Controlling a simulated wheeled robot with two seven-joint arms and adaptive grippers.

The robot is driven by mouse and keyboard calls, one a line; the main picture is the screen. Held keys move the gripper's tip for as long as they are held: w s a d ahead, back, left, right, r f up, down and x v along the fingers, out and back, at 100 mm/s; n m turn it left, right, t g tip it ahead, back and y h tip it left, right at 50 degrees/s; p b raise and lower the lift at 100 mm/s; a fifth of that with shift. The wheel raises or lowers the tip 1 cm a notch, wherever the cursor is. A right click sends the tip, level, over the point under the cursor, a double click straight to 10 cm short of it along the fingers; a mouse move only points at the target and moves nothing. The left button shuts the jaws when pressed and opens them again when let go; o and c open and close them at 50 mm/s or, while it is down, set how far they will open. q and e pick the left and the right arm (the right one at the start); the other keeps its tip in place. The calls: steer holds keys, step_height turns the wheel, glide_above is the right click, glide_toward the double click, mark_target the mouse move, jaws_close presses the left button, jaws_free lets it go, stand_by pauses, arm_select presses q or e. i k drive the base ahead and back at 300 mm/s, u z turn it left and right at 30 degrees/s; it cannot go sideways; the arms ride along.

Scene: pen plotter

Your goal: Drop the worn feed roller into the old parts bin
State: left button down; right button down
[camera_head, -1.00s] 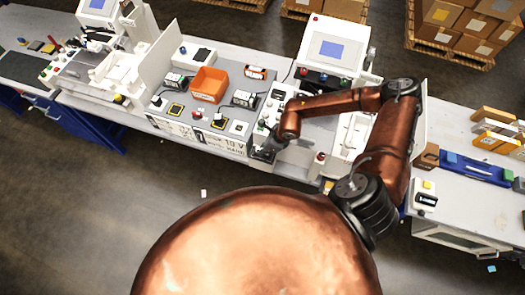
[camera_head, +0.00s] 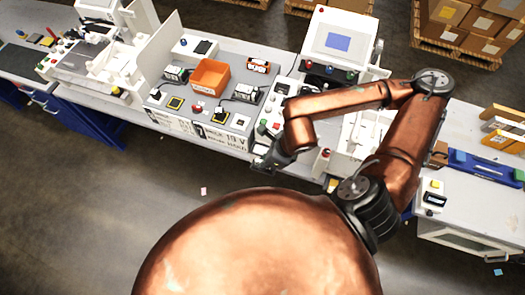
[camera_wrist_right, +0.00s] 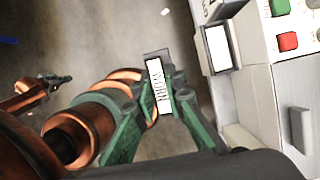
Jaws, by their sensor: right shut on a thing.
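My right gripper (camera_head: 262,164) is in front of the bench's near edge, over the floor side, to the right of and nearer than the orange bin. In the right wrist view its green fingers (camera_wrist_right: 160,98) are shut on a piece with a white label reading "WORN", the worn feed roller (camera_wrist_right: 158,88). The roller is too small to make out in the head view.
A control box with green and red buttons (camera_head: 272,118) stands right behind my right gripper; the red button (camera_wrist_right: 287,41) shows in the wrist view. Small devices (camera_head: 247,93) flank the orange bin. A white upright panel (camera_head: 157,48) rises left of it. Open floor lies in front.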

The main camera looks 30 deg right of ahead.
mark_target(215, 82)
steer(key=z, duration=0.05)
steer(key=i, duration=1.4)
